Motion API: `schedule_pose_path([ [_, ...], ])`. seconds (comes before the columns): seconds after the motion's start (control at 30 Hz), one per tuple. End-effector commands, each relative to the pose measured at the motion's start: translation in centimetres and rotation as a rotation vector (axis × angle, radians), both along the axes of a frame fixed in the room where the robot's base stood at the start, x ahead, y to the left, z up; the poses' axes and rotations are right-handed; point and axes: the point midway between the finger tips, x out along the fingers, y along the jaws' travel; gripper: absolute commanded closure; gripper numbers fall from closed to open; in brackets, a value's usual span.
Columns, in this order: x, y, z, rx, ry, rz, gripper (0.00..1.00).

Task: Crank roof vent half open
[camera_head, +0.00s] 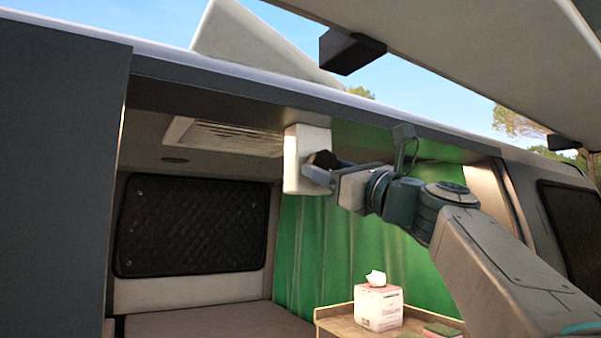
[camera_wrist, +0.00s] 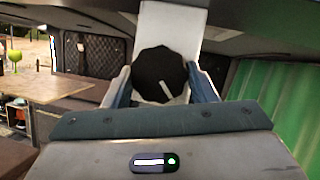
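The roof vent (camera_head: 222,138) is a pale slatted frame in the van ceiling, seen at a slant in the head view. To its right hangs a white box (camera_head: 293,172) with a dark knob (camera_head: 325,158). In the wrist view the knob (camera_wrist: 158,70) is black and many-sided, with a white line pointing down and right; the white box (camera_wrist: 172,25) is behind it. My gripper (camera_head: 318,172) has its fingers on both sides of the knob, with no clear gap at the sides. A pale wedge-shaped panel (camera_head: 262,48) rises above the roof; whether it is the vent lid I cannot tell.
The raised tailgate (camera_head: 460,40) hangs over my arm. A green curtain (camera_head: 320,250) is behind the box. A tissue box (camera_head: 378,308) stands on a wooden counter below. A table (camera_wrist: 60,88) shows in the wrist view. The space below the vent is clear.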

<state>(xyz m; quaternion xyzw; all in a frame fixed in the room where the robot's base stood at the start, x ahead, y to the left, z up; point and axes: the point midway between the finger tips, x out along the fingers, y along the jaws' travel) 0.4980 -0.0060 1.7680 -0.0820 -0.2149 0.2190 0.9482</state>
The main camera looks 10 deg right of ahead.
Motion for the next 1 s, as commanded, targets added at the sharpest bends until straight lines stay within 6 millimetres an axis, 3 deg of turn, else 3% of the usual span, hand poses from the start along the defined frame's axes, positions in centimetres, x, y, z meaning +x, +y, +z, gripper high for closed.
schedule_pose_path([
  [0.5,0.07,0.12,-0.03,-0.117,-0.036,0.005,0.71],
  [0.53,0.07,0.12,-0.03,-0.117,-0.036,0.005,0.43],
  [0.6,0.06,0.12,-0.03,-0.117,-0.036,0.005,0.27],
  [1.0,-0.73,-0.43,-0.44,-0.115,-0.038,0.001,0.27],
])
